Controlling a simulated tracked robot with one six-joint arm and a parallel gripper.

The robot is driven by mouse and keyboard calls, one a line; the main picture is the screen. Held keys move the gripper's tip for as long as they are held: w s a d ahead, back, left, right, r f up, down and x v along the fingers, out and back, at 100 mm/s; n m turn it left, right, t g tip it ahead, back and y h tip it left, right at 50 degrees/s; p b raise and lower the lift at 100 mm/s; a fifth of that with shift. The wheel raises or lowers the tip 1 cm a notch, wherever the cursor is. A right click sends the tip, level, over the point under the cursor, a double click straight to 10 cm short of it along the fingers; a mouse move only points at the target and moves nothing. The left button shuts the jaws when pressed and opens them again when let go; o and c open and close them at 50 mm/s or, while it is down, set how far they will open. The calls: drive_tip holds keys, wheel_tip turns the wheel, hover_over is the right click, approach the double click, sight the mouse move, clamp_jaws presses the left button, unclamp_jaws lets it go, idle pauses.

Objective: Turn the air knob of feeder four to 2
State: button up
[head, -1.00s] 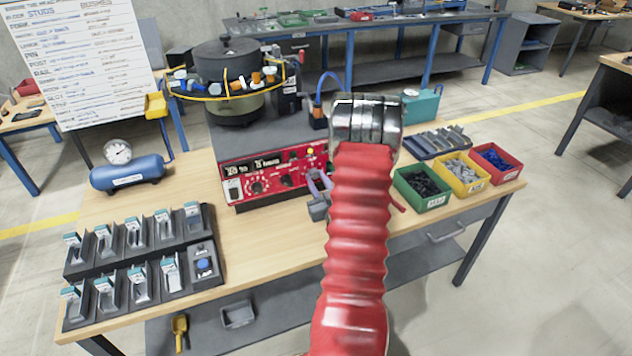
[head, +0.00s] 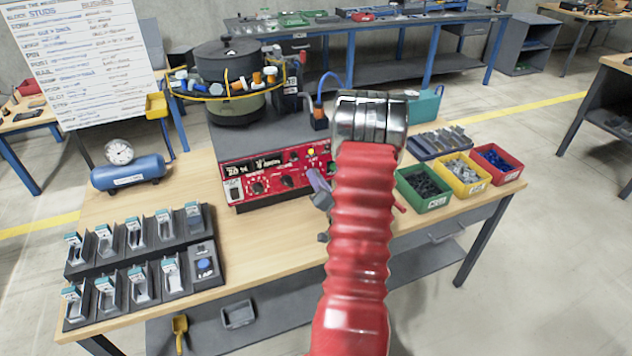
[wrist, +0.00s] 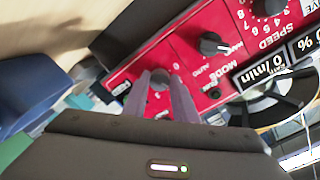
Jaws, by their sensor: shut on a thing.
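The red control panel (head: 262,181) of the feeder faces front under the bowl (head: 235,105). In the wrist view, the two purple fingers of my gripper (wrist: 160,85) are closed around a small grey round knob (wrist: 159,77) near the end of the panel. I take it as the air knob; its scale and pointer are hidden or too small to read. A black knob marked MODE (wrist: 213,44) and a SPEED knob (wrist: 268,5) sit farther along. In the head view, my gripper (head: 318,181) is at the panel's right part, half hidden by my arm.
A rack of several grey holders (head: 140,262) stands at the table's front left, a blue air tank (head: 130,172) behind it. Green (head: 424,187), yellow (head: 461,174) and red (head: 495,165) bins stand at the right. Bare table top (head: 262,250) lies before the panel.

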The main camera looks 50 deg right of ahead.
drive_tip(key=m, duration=0.5)
drive_tip(key=shift+w+a+y, duration=0.1)
drive_tip(key=shift+y, duration=0.3)
drive_tip(key=shift+f, duration=0.1)
drive_tip(key=o, duration=0.8)
drive_tip(key=shift+o, duration=1.2)
drive_tip(key=shift+m, duration=0.3)
drive_tip(key=f+v, duration=0.1)
drive_tip(key=v, duration=1.2)
drive_tip(key=shift+s+a+r, duration=0.2)
drive_tip(key=shift+s+r, duration=0.15)
drive_tip(key=shift+r, duration=0.15)
